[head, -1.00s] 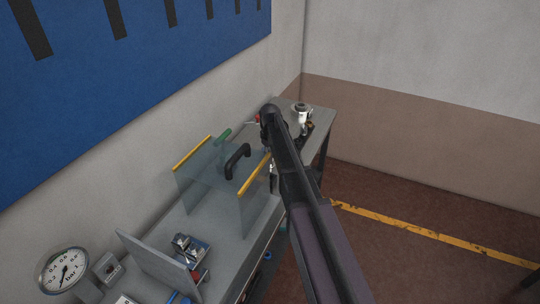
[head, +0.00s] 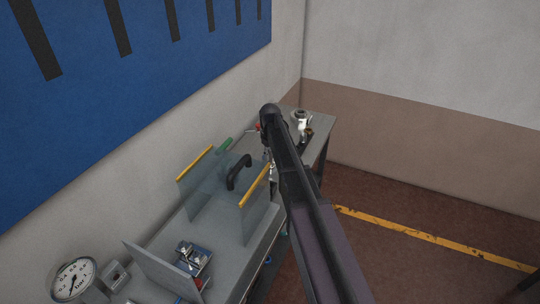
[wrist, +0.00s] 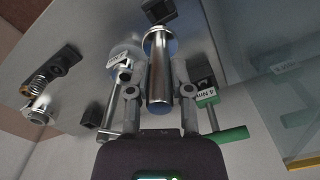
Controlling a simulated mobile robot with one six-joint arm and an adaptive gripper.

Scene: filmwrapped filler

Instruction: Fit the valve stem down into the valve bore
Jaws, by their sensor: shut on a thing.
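In the wrist view my gripper (wrist: 153,72) is shut on a shiny metal cylinder, which looks like the valve stem (wrist: 160,82). The stem lies between the two fingers, and a wider round rim shows at its far end. I cannot tell whether that rim is part of the stem or of something behind it. In the head view my dark arm reaches to the far end of the bench (head: 230,262) and hides the gripper and the stem. I cannot make out the valve bore in either view.
A clear guard with yellow-edged panels (head: 255,184) and a black handle (head: 238,172) stands on the bench, left of my arm. A white cup-like part (head: 300,118) stands at the far end. A green-handled tool (wrist: 228,135) and a spring part (wrist: 42,82) lie near my gripper.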

